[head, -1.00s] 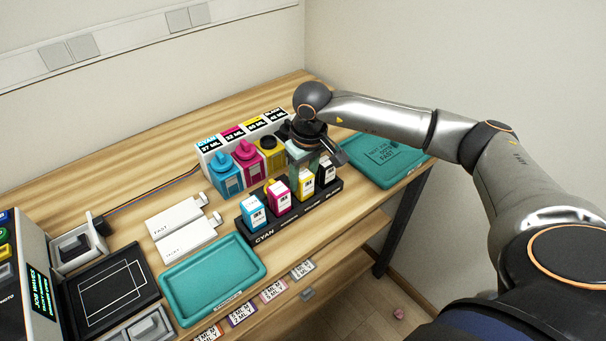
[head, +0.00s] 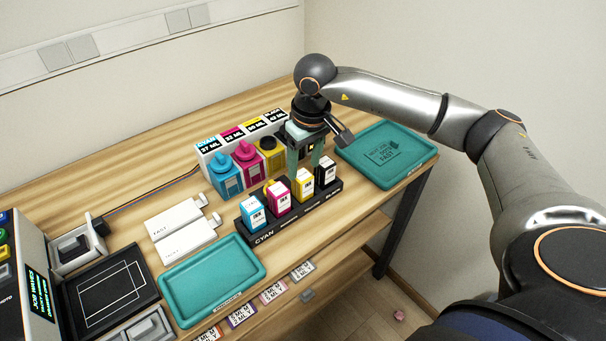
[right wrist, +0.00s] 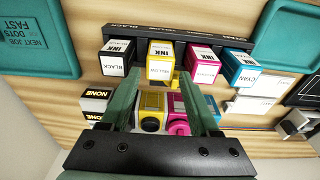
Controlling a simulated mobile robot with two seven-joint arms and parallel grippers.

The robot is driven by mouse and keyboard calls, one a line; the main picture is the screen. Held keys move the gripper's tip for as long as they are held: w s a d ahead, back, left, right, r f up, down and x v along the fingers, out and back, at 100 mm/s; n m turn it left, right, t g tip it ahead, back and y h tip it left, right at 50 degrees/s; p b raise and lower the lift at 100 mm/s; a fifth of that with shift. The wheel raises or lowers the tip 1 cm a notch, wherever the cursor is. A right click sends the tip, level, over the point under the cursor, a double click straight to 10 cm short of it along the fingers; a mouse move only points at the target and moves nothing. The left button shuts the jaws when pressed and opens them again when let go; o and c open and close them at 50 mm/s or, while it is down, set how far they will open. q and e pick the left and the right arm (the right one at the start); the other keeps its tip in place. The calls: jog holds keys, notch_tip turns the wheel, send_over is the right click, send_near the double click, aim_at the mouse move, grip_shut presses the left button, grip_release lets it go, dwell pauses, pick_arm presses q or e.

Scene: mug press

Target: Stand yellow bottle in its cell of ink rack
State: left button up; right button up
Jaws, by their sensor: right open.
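The yellow bottle (head: 304,184), with a white label, stands upright in the black ink rack (head: 262,239), between the magenta bottle (head: 278,197) and the black bottle (head: 326,171). In the right wrist view the yellow bottle (right wrist: 160,63) sits in the row of the rack (right wrist: 180,35), just beyond the fingertips. My right gripper (head: 305,165) is open and empty, behind and a little above the yellow bottle; its green fingers (right wrist: 160,80) are apart from it. The bottle's base is hidden inside the rack. My left gripper is not in view.
The cyan bottle (head: 252,212) stands at the rack's left end. Larger cyan (head: 227,178), magenta (head: 249,163) and yellow (head: 270,152) containers stand close behind the rack. Teal trays lie at left (head: 213,278) and right (head: 412,168). White cartridges (head: 177,219) lie left of the rack.

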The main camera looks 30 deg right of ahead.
notch_tip(320, 180, up, 7)
jog(key=shift+s, duration=0.45)
